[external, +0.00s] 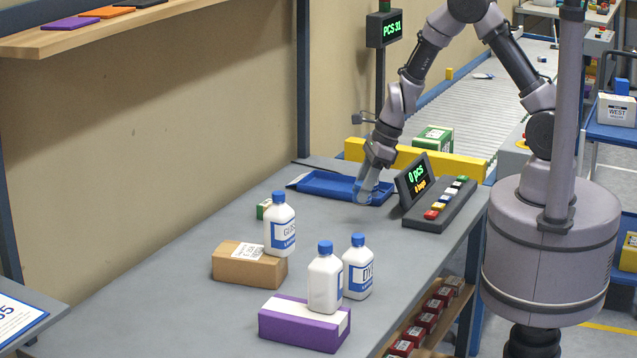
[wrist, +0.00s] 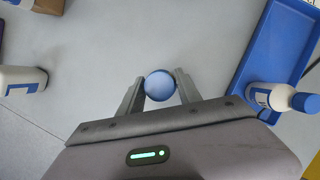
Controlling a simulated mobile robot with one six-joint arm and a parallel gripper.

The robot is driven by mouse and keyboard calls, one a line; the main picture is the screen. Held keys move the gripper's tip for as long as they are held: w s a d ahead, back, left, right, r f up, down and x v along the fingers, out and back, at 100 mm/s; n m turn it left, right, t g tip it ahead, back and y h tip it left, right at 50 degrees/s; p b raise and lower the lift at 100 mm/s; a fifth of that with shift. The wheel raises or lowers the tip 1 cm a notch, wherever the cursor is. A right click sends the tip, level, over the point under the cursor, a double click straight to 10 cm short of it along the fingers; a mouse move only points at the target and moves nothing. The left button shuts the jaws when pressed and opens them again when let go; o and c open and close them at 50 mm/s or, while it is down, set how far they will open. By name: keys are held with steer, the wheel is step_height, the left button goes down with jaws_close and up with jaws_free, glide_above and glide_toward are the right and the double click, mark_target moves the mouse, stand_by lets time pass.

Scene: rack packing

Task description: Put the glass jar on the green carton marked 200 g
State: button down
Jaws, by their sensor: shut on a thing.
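My gripper (external: 365,192) is low over the grey table, beside the blue tray. In the wrist view my gripper (wrist: 160,88) is shut on a round thing with a blue rim and pale top, which I take to be the glass jar (wrist: 160,84). Seen from above, its body is hidden; I cannot tell whether it touches the table. A small green carton (external: 262,209) stands behind a white bottle, mostly hidden, its marking unreadable. A larger green carton (external: 433,138) stands beyond the yellow barrier; its marking is also unreadable.
The blue tray (external: 330,185) also shows in the wrist view (wrist: 285,45), with a white bottle (wrist: 282,98) over its edge. Bottles (external: 280,225) (external: 325,280) (external: 357,268), a brown box (external: 235,268) and a purple box (external: 290,322) stand nearer. A display console (external: 440,205) is right of my gripper.

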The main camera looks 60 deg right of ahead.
steer(key=w+a+r+m+h+p, duration=0.1)
steer(key=w+a+r+m, duration=0.15)
steer(key=w, duration=0.55)
steer(key=m+b, duration=0.1)
steer(key=b, duration=0.1)
glide_above(264, 203)
steer(key=s, duration=0.2)
steer(key=shift+w+d+f, duration=0.1)
steer(key=shift+d+f, duration=0.05)
steer(key=shift+f, duration=0.35)
steer(key=shift+w+d+f, duration=0.1)
steer(key=shift+f, duration=0.35)
step_height(264, 203, down, 3)
steer(key=shift+f+b, duration=0.15)
steer(key=shift+b, duration=0.5)
steer(key=shift+s, duration=0.1)
steer(key=shift+f, duration=0.2)
steer(key=c, duration=0.8)
jaws_free()
steer(key=shift+c, duration=0.2)
steer(key=shift+r, duration=0.15)
